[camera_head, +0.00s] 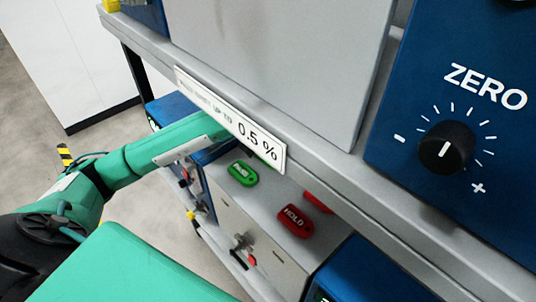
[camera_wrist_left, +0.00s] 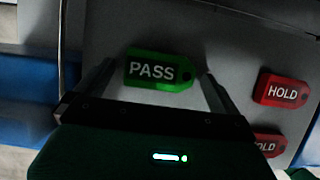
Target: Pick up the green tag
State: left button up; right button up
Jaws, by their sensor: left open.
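The green tag (camera_head: 242,174), lettered PASS, lies on a grey surface below the shelf edge in the head view. It also shows in the left wrist view (camera_wrist_left: 160,72), upper middle, with its lettering upright. My left gripper (camera_wrist_left: 157,67) is open, with one finger at each end of the tag and nothing held. I cannot tell whether the fingers touch it or how high they are above it. In the head view the gripper's front is hidden behind the 0.5 % label plate. My right gripper is not in view.
A red HOLD tag (camera_head: 296,221) lies near the green one, and a second red tag (camera_head: 318,203) is partly hidden by the shelf edge. The label plate (camera_head: 262,143) hangs over my left forearm. A blue ZERO dial panel (camera_head: 480,130) stands at right.

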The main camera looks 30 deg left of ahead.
pick_arm(q)
jog(key=c, duration=1)
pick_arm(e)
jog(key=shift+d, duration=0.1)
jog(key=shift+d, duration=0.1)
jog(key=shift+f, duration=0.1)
pick_arm(q)
jog(key=shift+r+b, duration=0.75)
jog(key=shift+r, duration=0.1)
jog(key=shift+s+a+r+b, duration=0.15)
jog(key=shift+s+r+b, duration=0.2)
jog(key=shift+r+b, duration=0.4)
jog(key=s+a+b, duration=0.2)
jog(key=s+b, duration=0.6)
jog(key=s+a+b, duration=0.3)
jog(key=s+b, duration=0.5)
jog(key=shift+s+a, duration=0.2)
jog(key=shift+a, duration=0.1)
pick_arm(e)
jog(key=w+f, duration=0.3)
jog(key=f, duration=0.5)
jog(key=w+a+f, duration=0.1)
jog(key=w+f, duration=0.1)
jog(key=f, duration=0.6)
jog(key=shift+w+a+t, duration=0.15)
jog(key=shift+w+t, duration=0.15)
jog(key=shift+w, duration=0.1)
